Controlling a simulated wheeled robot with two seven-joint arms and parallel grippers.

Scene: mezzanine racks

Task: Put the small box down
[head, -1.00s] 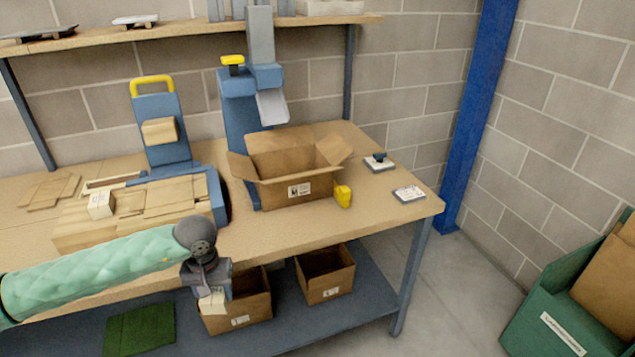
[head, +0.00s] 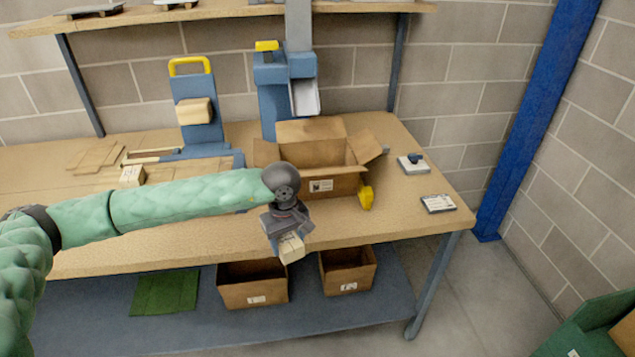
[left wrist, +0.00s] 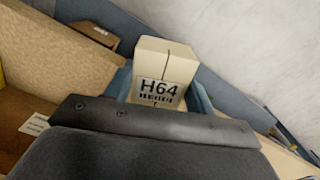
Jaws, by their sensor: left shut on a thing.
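The small box (head: 291,248) is pale cream, with a label reading H64 in the left wrist view (left wrist: 158,72). My left gripper (head: 285,232) is shut on it and holds it in the air at the front edge of the workbench (head: 380,226). In the left wrist view the gripper's blue fingers (left wrist: 160,85) flank the box on both sides. The box hangs below the gripper, tilted, and appears clear of the bench. My right gripper is not in view.
An open carton (head: 330,182) stands on the bench behind my left gripper. A yellow item (head: 366,197), a stamp on a pad (head: 412,164) and a labelled card (head: 438,203) lie to its right. Two open cartons (head: 253,290) (head: 347,276) stand on the lower shelf. The front right benchtop is bare.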

